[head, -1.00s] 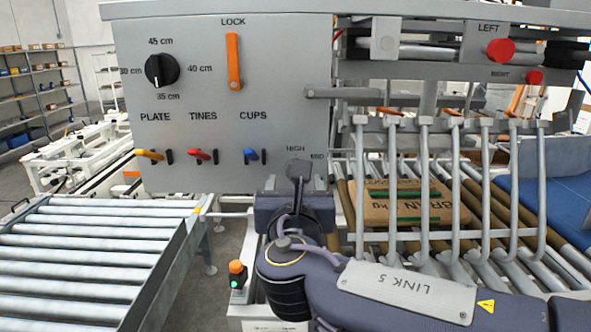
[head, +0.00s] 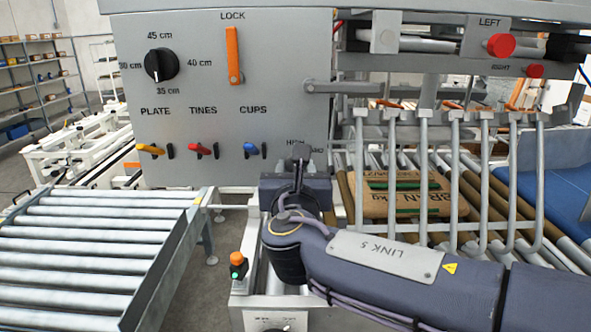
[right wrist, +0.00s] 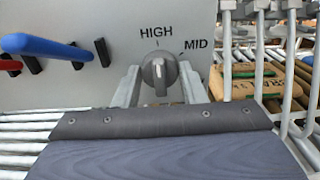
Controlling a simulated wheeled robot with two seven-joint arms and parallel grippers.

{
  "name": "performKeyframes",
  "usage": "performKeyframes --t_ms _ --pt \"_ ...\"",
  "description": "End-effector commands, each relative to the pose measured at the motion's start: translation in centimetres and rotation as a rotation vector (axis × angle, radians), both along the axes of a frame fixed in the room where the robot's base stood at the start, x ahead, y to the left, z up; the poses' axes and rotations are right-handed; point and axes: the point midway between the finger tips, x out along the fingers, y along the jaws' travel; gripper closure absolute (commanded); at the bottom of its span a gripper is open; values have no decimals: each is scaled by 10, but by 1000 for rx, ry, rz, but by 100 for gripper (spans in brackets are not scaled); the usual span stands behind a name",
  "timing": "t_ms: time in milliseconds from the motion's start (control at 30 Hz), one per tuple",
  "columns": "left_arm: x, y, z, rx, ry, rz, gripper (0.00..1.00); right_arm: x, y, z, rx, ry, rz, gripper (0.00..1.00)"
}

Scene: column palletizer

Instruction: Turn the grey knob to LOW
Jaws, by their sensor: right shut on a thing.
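The grey knob (right wrist: 160,72) sits on the grey panel in the right wrist view, with HIGH printed above it and MID to its upper right. Its ridge stands roughly upright, towards HIGH. No LOW label shows; the area below the knob is hidden by my gripper. My right gripper (right wrist: 161,84) has a finger on each side of the knob and is shut on it. In the head view my right gripper (head: 299,160) is at the panel's lower right corner and covers most of the knob. My left gripper is not in view.
The panel (head: 205,85) also carries a black dial (head: 161,65), an orange LOCK lever (head: 233,55) and yellow, red and blue levers (head: 250,148). Metal tines (head: 423,170) and a BRAN bag (head: 400,195) are at right. A roller conveyor (head: 90,240) lies at left.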

Motion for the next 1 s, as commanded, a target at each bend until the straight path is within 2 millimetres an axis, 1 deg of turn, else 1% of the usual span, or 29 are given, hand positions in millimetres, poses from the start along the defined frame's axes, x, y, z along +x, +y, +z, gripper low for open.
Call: performKeyframes --t_ms 167,367,567,1000 --pt "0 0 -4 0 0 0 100 0 0 -1 16 -1 0 85" --pt "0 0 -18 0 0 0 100 0 0 -3 92 -1 0 85" --pt "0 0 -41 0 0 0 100 0 0 -6 238 -2 -1 85" --pt "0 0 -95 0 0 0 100 0 0 -6 654 -1 1 85"
